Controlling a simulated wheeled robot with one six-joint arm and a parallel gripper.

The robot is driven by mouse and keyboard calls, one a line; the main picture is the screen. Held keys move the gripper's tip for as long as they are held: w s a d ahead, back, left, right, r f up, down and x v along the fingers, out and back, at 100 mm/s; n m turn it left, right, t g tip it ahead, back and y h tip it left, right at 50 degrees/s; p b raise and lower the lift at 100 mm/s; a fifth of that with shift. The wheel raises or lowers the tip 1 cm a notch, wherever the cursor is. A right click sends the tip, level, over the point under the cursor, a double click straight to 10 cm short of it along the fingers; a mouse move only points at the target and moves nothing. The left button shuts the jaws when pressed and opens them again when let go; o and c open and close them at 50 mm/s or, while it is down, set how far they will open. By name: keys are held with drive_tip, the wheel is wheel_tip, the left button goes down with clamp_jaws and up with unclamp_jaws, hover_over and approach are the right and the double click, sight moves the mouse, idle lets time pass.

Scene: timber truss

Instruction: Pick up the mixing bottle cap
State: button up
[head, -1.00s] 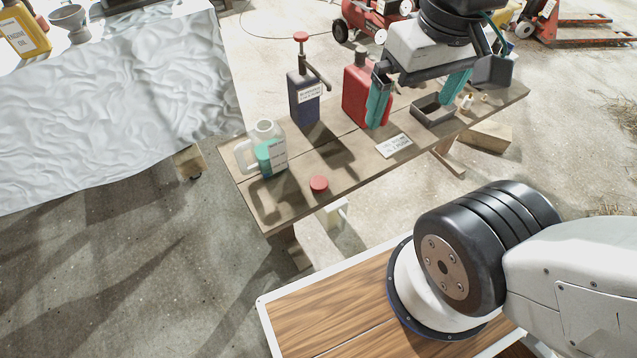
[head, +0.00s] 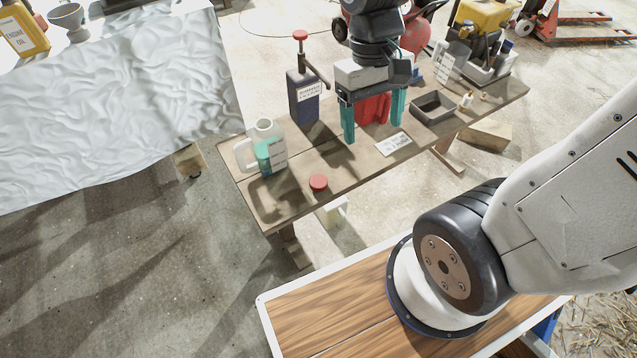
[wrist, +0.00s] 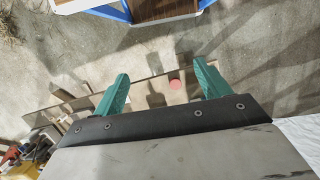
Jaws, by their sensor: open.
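The mixing bottle cap is a small red round cap (head: 318,183) lying flat near the front edge of the wooden bench (head: 345,175). An open-topped translucent bottle with a handle and green contents (head: 268,148) stands to its left. My gripper (head: 372,122) is open and empty, its two teal fingers pointing down in front of the red can (head: 374,107), to the right of and higher than the cap. In the wrist view my gripper (wrist: 161,88) is open, and the cap (wrist: 174,84) shows beyond it between the fingers, nearer the right one.
A dark bottle with a red-topped pump (head: 305,95) stands behind the cap. A white label card (head: 393,144) and a grey tray (head: 433,106) lie to the right. A cloth-covered table (head: 120,95) is at the left. The bench around the cap is clear.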

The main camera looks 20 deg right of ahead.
drive_tip(key=w+f+n+g, duration=0.1)
drive_tip(key=w+f, duration=0.5)
drive_tip(key=f, duration=0.6)
drive_tip(key=n+t, duration=0.2)
drive_tip(key=t, duration=0.1)
hover_over(318, 181)
drive_tip(key=f, duration=1.8)
drive_tip(key=shift+s+f, duration=0.25)
drive_tip(key=shift+s, duration=0.15)
drive_tip(key=shift+w+f+t, duration=0.15)
drive_tip(key=shift+w+t, duration=0.1)
drive_tip(key=shift+t, duration=0.05)
drive_tip(key=shift+n, duration=0.3)
wheel_tip(318, 181, down, 8)
drive_tip(key=shift+w+d+r, duration=0.1)
drive_tip(key=shift+w+r, duration=0.05)
drive_tip(key=shift+r, duration=0.1)
drive_tip(key=c, duration=1.1)
